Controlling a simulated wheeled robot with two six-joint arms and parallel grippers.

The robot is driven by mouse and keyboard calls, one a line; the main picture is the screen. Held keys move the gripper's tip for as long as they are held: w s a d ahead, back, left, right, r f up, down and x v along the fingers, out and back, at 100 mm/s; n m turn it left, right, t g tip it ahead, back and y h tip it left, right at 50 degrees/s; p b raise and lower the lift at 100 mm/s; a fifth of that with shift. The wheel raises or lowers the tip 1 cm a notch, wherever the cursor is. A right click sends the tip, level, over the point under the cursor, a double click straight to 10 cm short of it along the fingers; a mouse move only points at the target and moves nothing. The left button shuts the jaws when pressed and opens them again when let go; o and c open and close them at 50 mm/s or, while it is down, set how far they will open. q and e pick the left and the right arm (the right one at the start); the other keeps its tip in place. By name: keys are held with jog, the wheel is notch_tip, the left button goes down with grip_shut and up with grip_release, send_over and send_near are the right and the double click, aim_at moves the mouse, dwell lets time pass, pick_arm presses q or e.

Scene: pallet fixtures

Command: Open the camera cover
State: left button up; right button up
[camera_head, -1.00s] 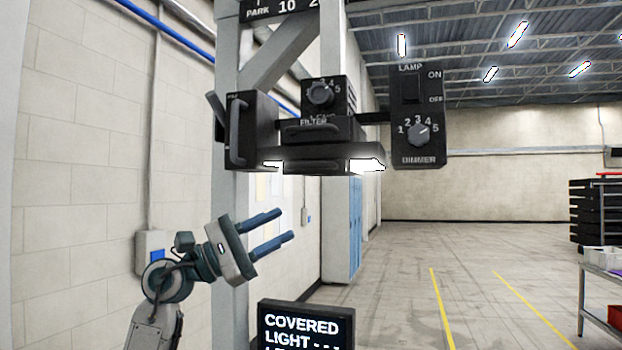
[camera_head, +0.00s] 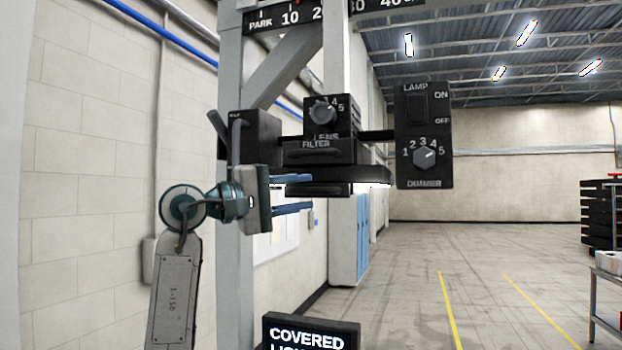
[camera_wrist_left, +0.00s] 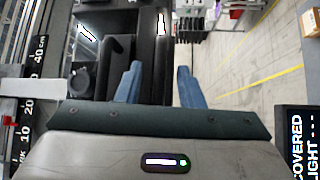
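The camera unit is a black head on a grey post, with a lens knob (camera_head: 323,113) and a filter drawer (camera_head: 316,151). A flat black slab (camera_head: 345,173) sits under it and a smaller black block (camera_head: 318,189) below that; I cannot tell for sure which part is the cover. The display (camera_head: 311,335) reads "COVERED". My left gripper (camera_head: 311,192) is open and empty, its blue fingers pointing right, one above the other, at the small block. In the left wrist view, black parts lie just beyond the open fingers (camera_wrist_left: 159,70); contact is unclear. My right gripper is not in view.
A lamp and dimmer panel (camera_head: 424,135) hangs right of the camera unit. A black box with a handle (camera_head: 255,138) is just above my left gripper. The grey post (camera_head: 234,270) stands behind my wrist.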

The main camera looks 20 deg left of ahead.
pick_arm(q)
jog(key=shift+p+x, duration=0.35)
jog(key=shift+x, duration=0.7)
jog(key=shift+w+d, duration=0.2)
jog(key=shift+w, duration=0.05)
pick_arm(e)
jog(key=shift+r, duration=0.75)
